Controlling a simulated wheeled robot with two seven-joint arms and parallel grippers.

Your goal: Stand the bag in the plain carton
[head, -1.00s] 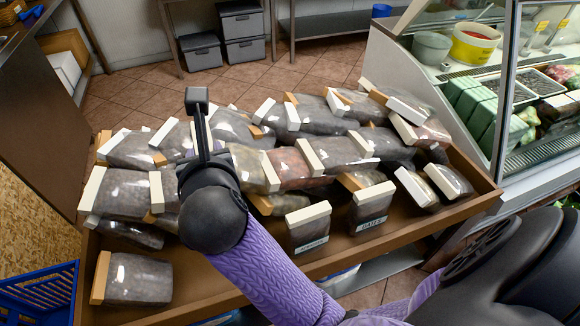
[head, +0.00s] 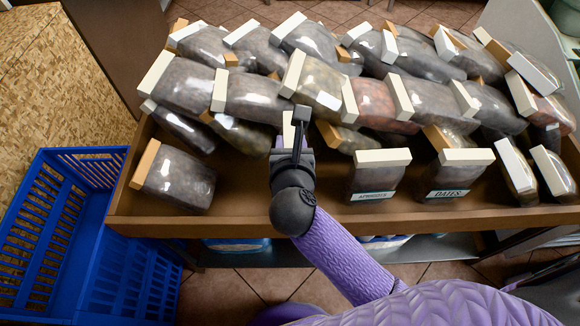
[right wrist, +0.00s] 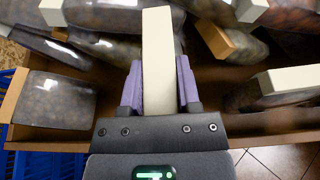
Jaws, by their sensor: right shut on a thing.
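My right gripper (head: 291,130) is at the front middle of the display tray. In the right wrist view its purple fingers (right wrist: 160,90) are shut on the pale top strip of a bag (right wrist: 158,60). Only a sliver of that strip shows in the head view, and the bag's body is hidden behind the gripper and strip. I cannot tell whether the bag is clear of the tray. No plain carton can be made out in these views. My left gripper is not in view.
A brown tray (head: 400,217) holds several clear bags with white or tan top strips, some labelled, such as DATES (head: 455,180). A blue slatted crate (head: 130,262) stands at the left beside a chipboard surface (head: 60,80). Tiled floor shows below the tray.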

